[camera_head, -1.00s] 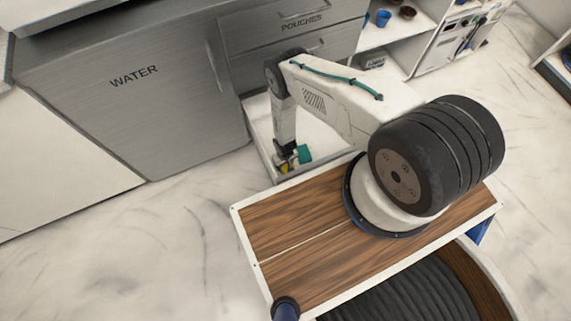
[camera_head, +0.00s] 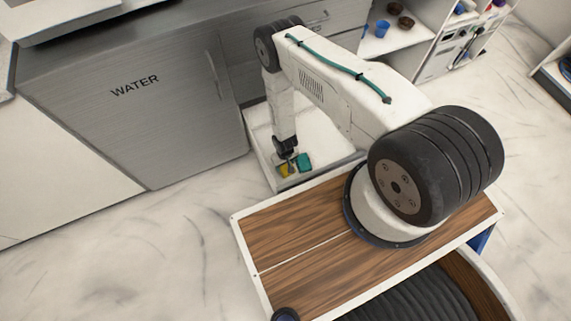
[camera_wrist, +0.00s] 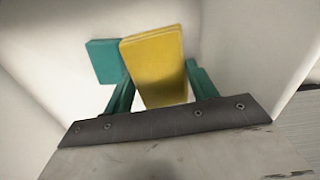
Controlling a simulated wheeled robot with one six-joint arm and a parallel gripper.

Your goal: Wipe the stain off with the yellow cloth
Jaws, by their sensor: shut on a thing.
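The yellow cloth (camera_wrist: 152,62) is a folded pad between the two green fingers of my gripper (camera_wrist: 160,82) in the wrist view. My gripper is shut on it. In the head view my gripper (camera_head: 289,158) points down over an open white drawer (camera_head: 258,152), with the yellow cloth (camera_head: 285,170) at its tip. A teal folded piece (camera_wrist: 102,62) lies beside the yellow cloth, and it also shows in the head view (camera_head: 305,162). I cannot tell how far the yellow cloth is above the drawer floor. No stain shows in either view.
Open shelves with a blue cup (camera_head: 382,28) and brown bowls (camera_head: 405,22) are at the upper right. The marble floor (camera_head: 130,240) at left is clear.

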